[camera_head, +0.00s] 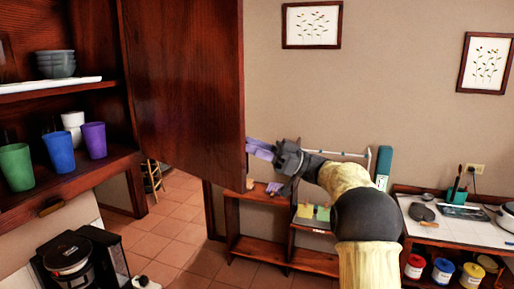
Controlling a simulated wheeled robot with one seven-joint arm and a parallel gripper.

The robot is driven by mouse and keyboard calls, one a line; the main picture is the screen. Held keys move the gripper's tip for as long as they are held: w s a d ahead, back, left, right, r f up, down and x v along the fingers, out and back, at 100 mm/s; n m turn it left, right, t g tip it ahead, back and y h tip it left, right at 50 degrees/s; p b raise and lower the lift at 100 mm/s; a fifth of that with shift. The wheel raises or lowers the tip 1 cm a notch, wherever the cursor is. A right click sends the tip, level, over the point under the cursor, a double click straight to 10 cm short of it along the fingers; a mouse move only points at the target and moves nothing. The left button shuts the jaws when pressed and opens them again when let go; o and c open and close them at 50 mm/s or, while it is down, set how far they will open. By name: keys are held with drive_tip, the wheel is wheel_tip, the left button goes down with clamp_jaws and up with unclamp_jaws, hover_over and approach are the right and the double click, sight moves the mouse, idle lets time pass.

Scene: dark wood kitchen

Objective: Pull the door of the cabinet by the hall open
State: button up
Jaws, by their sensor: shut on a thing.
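The dark wood cabinet door (185,90) stands swung open from the upper cabinet (25,50) at the left, with its panel facing me. My gripper (256,160), with light purple fingers, is at the door's right edge, low on the door. It is shut on the door at that edge. The door hides part of the fingertips, and I cannot see whether they hold a handle or the edge itself. My arm reaches there from the lower right.
The open cabinet holds a green cup (16,167), a blue cup (59,152), a purple cup (94,140) and grey bowls (56,64). A coffee maker (75,262) stands below. A low shelf (262,245) and a desk (445,230) stand behind my arm. Tiled floor (180,225) shows beyond.

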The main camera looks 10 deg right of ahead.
drive_tip(key=shift+a+r, duration=0.35)
drive_tip(key=shift+a, duration=0.05)
drive_tip(key=shift+s, duration=0.1)
drive_tip(key=b+v, duration=0.8)
drive_tip(key=v, duration=1)
drive_tip(key=shift+w+f, duration=0.25)
drive_tip(key=shift+w, duration=0.1)
drive_tip(key=shift+s+a, duration=0.1)
drive_tip(key=shift+s, duration=0.05)
